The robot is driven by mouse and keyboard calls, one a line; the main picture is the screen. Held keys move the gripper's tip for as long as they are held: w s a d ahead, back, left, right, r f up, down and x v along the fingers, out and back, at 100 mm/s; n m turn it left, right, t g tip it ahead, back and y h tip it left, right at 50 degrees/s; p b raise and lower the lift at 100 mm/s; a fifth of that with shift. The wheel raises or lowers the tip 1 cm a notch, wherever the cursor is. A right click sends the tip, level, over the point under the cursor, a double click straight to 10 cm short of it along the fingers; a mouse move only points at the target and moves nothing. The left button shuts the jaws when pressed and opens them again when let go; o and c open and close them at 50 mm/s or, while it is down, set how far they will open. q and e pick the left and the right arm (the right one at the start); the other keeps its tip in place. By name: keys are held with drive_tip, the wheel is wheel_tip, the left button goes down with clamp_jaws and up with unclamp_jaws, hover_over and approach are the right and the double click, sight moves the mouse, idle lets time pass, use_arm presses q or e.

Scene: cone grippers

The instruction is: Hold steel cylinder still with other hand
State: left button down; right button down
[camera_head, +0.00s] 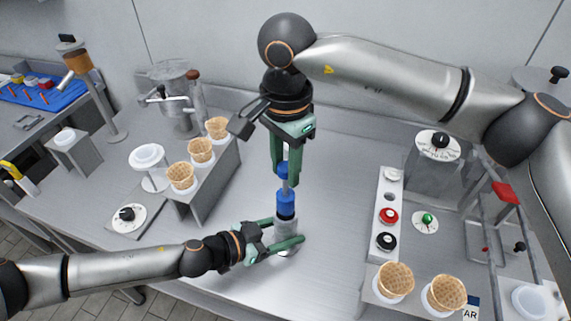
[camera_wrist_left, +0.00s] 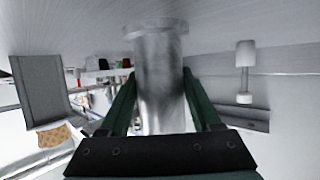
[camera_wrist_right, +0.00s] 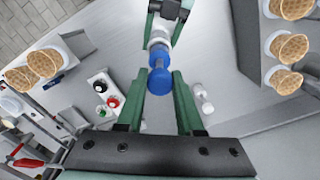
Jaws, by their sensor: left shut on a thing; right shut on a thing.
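The steel cylinder (camera_head: 286,228) stands upright on the bench, with a black band and a blue cap (camera_head: 286,202) on top. My left gripper (camera_head: 284,243) is shut around its lower part from the left; the steel body fills the space between the fingers in the left wrist view (camera_wrist_left: 160,85). Above the cap, a thin rod rises to a blue knob (camera_wrist_right: 159,81). My right gripper (camera_head: 284,165) points down from above and is shut on this knob, whose sides its fingers partly hide in the head view.
A stand (camera_head: 205,188) with several waffle cones is at the left. A narrow rack (camera_head: 384,215) with coloured knobs and more cones (camera_head: 396,280) are at the right. A steel canister (camera_head: 180,105) stands at the back left.

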sight(286, 195)
drive_tip(key=shift+f, duration=4.65)
drive_tip(key=shift+c, duration=2.3)
unclamp_jaws()
wheel_tip(286, 195, up, 12)
drive_tip(key=shift+s+r, duration=0.1)
use_arm(q)
unclamp_jaws()
drive_tip(key=shift+a, duration=0.1)
